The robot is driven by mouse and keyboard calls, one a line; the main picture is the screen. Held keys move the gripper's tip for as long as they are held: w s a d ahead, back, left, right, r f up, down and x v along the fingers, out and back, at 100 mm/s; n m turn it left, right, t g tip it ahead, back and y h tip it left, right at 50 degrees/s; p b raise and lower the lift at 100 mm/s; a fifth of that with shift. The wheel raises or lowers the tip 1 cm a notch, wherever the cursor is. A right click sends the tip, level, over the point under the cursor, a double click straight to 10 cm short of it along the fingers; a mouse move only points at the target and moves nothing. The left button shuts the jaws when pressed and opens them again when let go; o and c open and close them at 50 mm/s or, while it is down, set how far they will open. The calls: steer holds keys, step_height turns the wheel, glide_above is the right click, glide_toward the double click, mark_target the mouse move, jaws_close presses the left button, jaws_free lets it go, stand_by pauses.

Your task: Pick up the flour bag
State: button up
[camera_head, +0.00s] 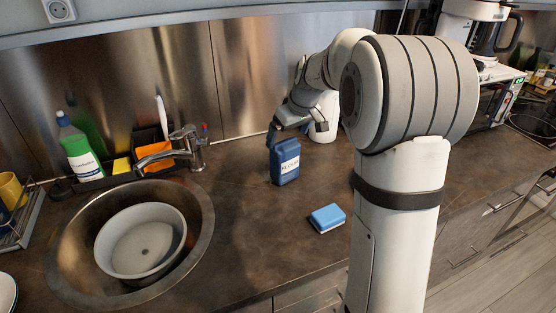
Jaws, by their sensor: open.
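The flour bag (285,163) is a small dark blue package with a white label reading FLOUR. It stands upright on the brown countertop, right of the sink. My gripper (294,134) is just above and behind the bag's top, with dark fingers spread apart. One finger is near the bag's upper left and the other is to the right. I cannot tell whether a finger touches the bag.
A blue and white sponge (327,218) lies in front of the bag. The sink (68,246) with a grey bowl (141,240) and a faucet (172,151) are to the left. A coffee maker (480,27) is at back right.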

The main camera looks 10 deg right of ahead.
mark_target(286, 145)
steer(key=x, duration=0.8)
steer(key=shift+s+d+p, duration=0.1)
steer(key=shift+s+p, duration=0.1)
steer(key=shift+p, duration=0.2)
steer(key=shift+c, duration=0.2)
steer(key=c, duration=1.3)
